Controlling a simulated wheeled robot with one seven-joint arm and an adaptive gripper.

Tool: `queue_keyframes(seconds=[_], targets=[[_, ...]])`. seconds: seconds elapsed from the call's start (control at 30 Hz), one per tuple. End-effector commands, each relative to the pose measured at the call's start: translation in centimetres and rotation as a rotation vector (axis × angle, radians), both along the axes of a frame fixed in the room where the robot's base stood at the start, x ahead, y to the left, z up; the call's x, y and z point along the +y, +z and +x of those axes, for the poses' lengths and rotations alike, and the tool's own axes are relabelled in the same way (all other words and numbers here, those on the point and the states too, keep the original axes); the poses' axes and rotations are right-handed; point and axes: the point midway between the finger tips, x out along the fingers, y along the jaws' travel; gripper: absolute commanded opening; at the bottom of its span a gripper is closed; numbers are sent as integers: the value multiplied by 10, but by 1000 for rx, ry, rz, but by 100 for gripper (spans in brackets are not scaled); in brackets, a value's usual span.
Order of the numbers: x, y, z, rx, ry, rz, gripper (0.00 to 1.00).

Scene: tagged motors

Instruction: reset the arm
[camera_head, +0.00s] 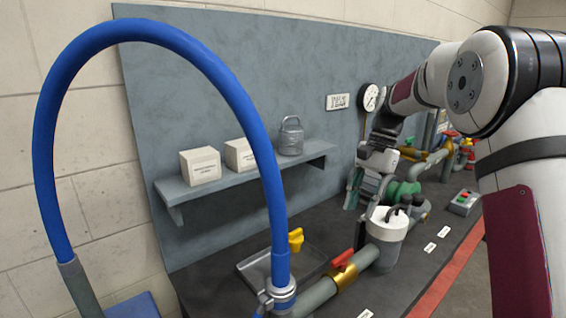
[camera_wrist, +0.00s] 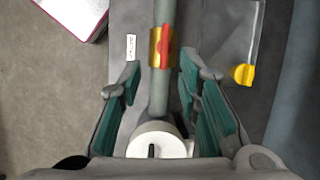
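My gripper (camera_head: 364,192) hangs from my arm over the workbench in the head view, pointing down beside the top of a white cylindrical housing (camera_head: 386,238). In the wrist view my gripper (camera_wrist: 158,85) has its two teal-padded fingers wide apart, with nothing clamped between them. The top of the white housing (camera_wrist: 157,140) shows between the finger bases, below the gripper. A grey pipe (camera_wrist: 158,98) with a brass valve and red handle (camera_wrist: 164,46) runs between the fingers in that view. The exact gap to the housing cannot be told.
A blue hose (camera_head: 235,95) arches at the left. A shelf (camera_head: 240,178) holds two white boxes (camera_head: 200,166) and a grey padlock-like object (camera_head: 291,136). A tray (camera_head: 258,268) and yellow handle (camera_head: 296,239) lie nearby. A button box (camera_head: 463,202) stands right. Pipes crowd the bench.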

Motion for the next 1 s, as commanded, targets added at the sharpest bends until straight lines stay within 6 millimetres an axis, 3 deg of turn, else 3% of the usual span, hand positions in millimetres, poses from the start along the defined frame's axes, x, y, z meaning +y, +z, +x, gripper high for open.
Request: queue_keyframes(seconds=[0.03,0.2,0.5,0.77,1.0], targets=[[4,15,-12,-30,29,-11,31],[13,53,-59,-136,141,-54,31],[25,91,-152,-314,351,-136,31],[30,93,-236,-460,541,-215,31],[30,71,-303,-581,714,-290,31]])
